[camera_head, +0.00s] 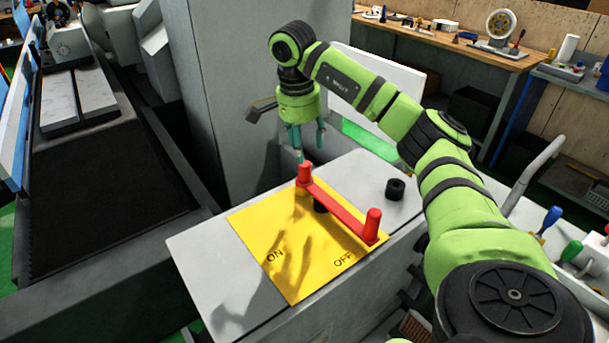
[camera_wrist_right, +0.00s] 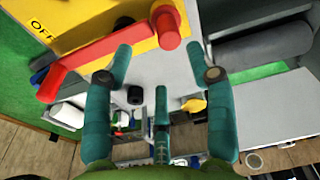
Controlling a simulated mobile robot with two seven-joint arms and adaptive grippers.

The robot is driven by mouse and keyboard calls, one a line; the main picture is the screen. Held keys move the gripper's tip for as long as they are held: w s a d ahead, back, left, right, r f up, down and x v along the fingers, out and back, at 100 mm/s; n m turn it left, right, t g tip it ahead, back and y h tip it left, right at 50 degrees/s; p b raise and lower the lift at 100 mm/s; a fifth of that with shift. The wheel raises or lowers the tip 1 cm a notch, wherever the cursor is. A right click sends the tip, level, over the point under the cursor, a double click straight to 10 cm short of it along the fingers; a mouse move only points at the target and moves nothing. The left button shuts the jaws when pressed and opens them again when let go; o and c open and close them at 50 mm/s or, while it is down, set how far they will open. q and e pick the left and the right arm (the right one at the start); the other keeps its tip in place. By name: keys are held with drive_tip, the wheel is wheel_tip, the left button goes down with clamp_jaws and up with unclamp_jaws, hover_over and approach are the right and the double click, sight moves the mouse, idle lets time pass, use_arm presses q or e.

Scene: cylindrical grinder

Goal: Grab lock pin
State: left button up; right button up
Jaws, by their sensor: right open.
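I cannot tell for sure which part is the lock pin. A small black cylinder (camera_head: 395,188) stands on the grey top, right of the yellow ON/OFF plate (camera_head: 285,270); it also shows in the wrist view (camera_wrist_right: 135,95). A red lever (camera_head: 342,211) with upright red ends lies across the plate on a black pivot. My right gripper (camera_head: 308,148) points down with its fingers spread and empty, just above the lever's far end. In the wrist view its three teal fingers (camera_wrist_right: 161,82) are apart, and a red lever end (camera_wrist_right: 168,30) is beyond them.
A grey machine column (camera_head: 228,90) stands left of my right gripper. Screwdrivers with blue and green handles (camera_head: 571,251) are at the right. A workbench (camera_head: 440,38) with tools runs along the back. The grey top (camera_head: 205,250) left of the plate is clear.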

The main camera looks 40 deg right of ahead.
sight(305, 164)
drive_tip(key=f+p, duration=0.2)
drive_tip(key=f, duration=0.1)
drive_tip(key=w+d+f+p, duration=0.1)
drive_tip(key=shift+f, duration=0.2)
drive_tip(key=shift+d+f+p, duration=0.2)
drive_tip(key=shift+f+p, duration=0.1)
drive_tip(key=shift+f, duration=0.9)
drive_tip(key=shift+w+f, duration=0.1)
drive_tip(key=shift+f, duration=0.15)
use_arm(q)
drive_tip(key=r, duration=0.1)
drive_tip(key=w+r, duration=0.1)
drive_tip(key=d+r, duration=0.1)
drive_tip(key=shift+w+r, duration=0.2)
drive_tip(key=shift+w, duration=0.05)
use_arm(e)
clamp_jaws()
